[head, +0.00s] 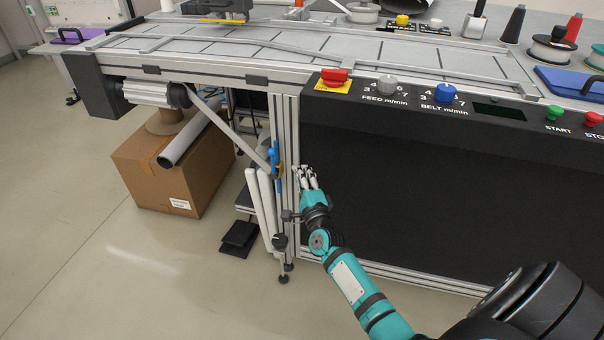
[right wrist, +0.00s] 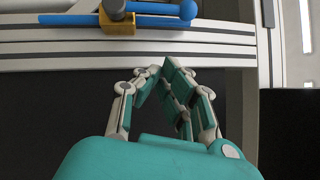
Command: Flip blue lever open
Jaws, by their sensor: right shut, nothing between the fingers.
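The blue lever (head: 273,156) is on the upright aluminium post at the machine's front left corner. In the right wrist view the lever (right wrist: 155,8) shows at the top edge with a round ball end, lying along the length of the post, beside a yellow-brass block (right wrist: 117,22). Part of it is cut off by the frame. My right gripper (head: 306,172) is just right of the post, apart from the lever. In the right wrist view its fingers (right wrist: 154,72) come together, empty, pointing toward the post. My left gripper is not in view.
The black machine front (head: 400,200) stands right beside my right arm. Above it are a red knob (head: 334,76), a blue knob (head: 445,93) and a green button (head: 553,112). A cardboard box (head: 170,165) stands on the floor left of the post. Open floor lies at front left.

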